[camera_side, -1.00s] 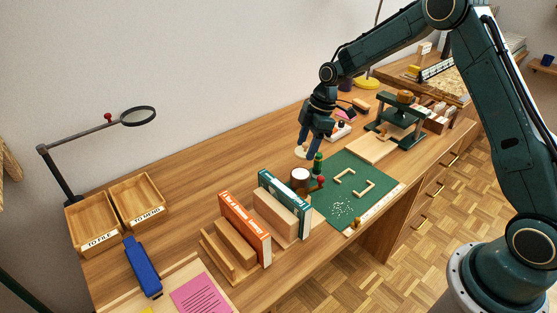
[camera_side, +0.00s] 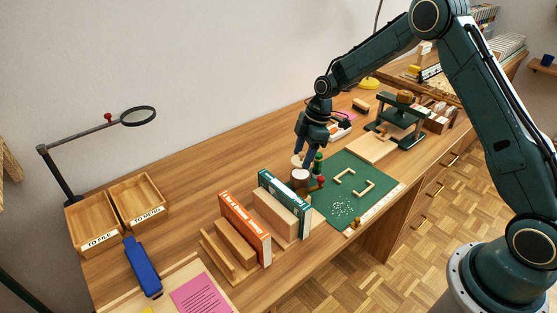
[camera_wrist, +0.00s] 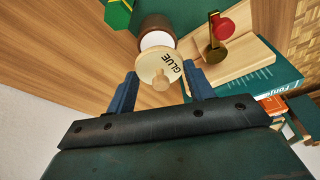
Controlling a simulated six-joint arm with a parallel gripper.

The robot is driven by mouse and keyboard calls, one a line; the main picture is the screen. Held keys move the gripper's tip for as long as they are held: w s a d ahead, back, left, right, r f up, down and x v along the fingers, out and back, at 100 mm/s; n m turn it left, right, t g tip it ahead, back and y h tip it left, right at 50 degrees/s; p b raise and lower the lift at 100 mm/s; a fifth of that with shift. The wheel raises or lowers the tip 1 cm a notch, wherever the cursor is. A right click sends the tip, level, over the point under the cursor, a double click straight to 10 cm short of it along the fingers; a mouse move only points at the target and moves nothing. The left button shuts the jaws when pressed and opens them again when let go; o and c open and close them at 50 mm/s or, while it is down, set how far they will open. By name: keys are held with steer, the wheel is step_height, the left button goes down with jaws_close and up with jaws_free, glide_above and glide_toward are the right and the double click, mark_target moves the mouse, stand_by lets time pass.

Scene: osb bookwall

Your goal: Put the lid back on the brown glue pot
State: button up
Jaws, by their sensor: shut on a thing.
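The brown glue pot (camera_side: 300,179) stands on the desk behind the green book, its pale top uncovered. In the wrist view the pot (camera_wrist: 152,22) shows a white inside. The pale round lid (camera_side: 296,162), marked GLUE and with a small knob, is held by my gripper (camera_side: 303,160). In the wrist view the lid (camera_wrist: 150,66) lies between the two dark blue fingers of my gripper (camera_wrist: 160,72) and covers the near part of the pot's opening. The lid is just above and slightly behind the pot; I cannot tell whether they touch.
The green book (camera_side: 284,203) and orange book (camera_side: 244,229) stand in front. A green mat (camera_side: 350,190) lies to the right. The desk left of the pot is clear.

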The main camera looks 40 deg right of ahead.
steer(key=shift+f, duration=1.75)
steer(key=shift+f, duration=0.2)
stand_by(1.1)
steer(key=o, duration=1.5)
steer(key=shift+r, duration=0.2)
steer(key=shift+r, duration=3.35)
jaws_close()
